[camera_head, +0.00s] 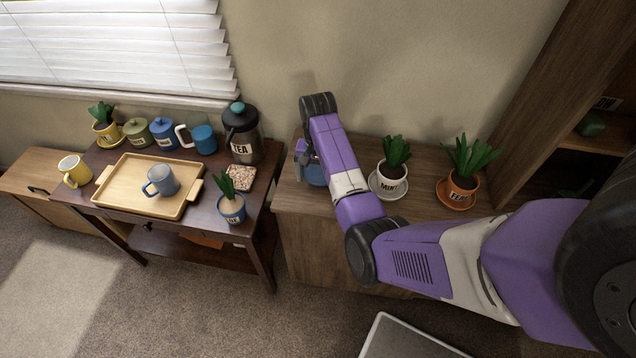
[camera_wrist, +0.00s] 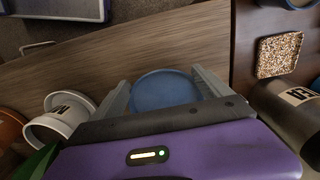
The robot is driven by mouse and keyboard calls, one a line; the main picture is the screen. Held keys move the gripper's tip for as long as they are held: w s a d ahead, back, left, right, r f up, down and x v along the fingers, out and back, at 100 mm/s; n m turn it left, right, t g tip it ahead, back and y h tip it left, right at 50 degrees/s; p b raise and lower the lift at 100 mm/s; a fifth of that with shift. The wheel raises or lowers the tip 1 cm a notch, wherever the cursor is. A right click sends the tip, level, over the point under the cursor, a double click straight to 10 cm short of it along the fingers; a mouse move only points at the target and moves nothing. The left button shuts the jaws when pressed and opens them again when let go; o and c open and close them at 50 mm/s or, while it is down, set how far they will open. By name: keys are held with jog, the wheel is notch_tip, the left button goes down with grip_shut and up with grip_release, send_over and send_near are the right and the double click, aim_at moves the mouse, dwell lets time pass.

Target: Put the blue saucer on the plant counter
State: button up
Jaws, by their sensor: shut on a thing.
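The blue saucer (camera_wrist: 163,92) lies between the two fingers of my gripper (camera_wrist: 164,85) in the wrist view. My gripper is shut on it. In the head view only part of the saucer (camera_head: 315,176) shows, beside my purple arm, over the left end of the plant counter (camera_head: 330,225). I cannot tell whether the saucer touches the wooden top. On the counter, right of my gripper, stand a white MINT pot (camera_head: 391,187) on a white saucer and a terracotta pot (camera_head: 463,187) on an orange saucer, both with plants.
A dark table (camera_head: 190,222) left of the counter holds a wooden tray (camera_head: 130,195) with a mug, a TEA press (camera_head: 243,148), a speckled coaster (camera_head: 240,177), a blue potted plant (camera_head: 232,212) and several canisters and mugs. A wooden shelf (camera_head: 530,95) rises at the right.

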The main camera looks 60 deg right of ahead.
aim_at(318, 182)
jog(key=shift+f, duration=1.65)
jog(key=shift+f, duration=0.2)
jog(key=o, duration=1.2)
jog(key=shift+r, duration=0.15)
notch_tip(318, 182, up, 12)
jog(key=shift+r, duration=0.1)
